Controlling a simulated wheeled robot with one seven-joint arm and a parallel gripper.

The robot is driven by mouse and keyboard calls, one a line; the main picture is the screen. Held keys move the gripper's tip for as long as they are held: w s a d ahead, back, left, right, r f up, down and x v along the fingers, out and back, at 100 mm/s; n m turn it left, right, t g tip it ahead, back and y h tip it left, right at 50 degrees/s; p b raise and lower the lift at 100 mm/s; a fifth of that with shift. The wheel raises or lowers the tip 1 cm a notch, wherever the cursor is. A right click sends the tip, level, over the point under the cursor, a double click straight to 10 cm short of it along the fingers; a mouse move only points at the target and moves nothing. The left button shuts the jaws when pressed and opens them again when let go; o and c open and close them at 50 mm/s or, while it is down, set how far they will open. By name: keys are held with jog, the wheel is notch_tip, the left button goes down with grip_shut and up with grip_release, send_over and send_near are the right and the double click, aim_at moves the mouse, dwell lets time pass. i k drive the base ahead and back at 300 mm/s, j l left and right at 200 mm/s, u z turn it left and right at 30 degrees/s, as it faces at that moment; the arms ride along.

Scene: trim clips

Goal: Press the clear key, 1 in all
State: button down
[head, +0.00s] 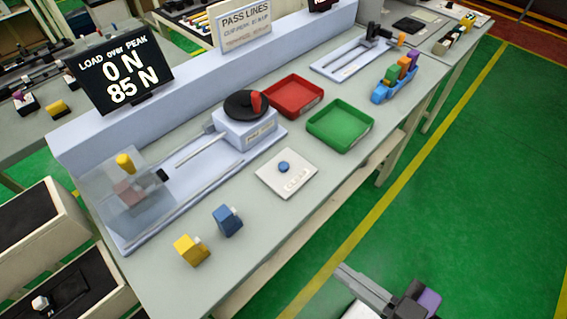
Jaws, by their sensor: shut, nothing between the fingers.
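A flat white key plate (271,181) lies on the table in front of the green tray. A round blue key (284,167) stands on it, beside a small label too small to read surely. The dark display (122,75) reads "LOAD over PEAK", 0 N over 85 N. My gripper (347,273) is low in the picture, in front of the table edge and apart from the key. It looks shut and empty. Its rear part is cut off by the bottom edge.
A press rig with a black and red knob (245,105) and clear guard stands behind the plate. Red (318,97) and green (369,138) trays lie to the right. Yellow (190,250) and blue (228,221) blocks stand front left. Table around the plate's front is clear.

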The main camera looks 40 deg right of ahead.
aim_at(282, 167)
jog(key=i+j, duration=0.1)
jog(key=j, duration=0.3)
jog(key=i+j, duration=0.15)
jog(key=j, duration=0.25)
jog(key=i+j, duration=0.1)
jog(key=j, duration=0.3)
jog(key=i+j, duration=0.1)
jog(key=j, duration=0.25)
jog(key=z, duration=2.25)
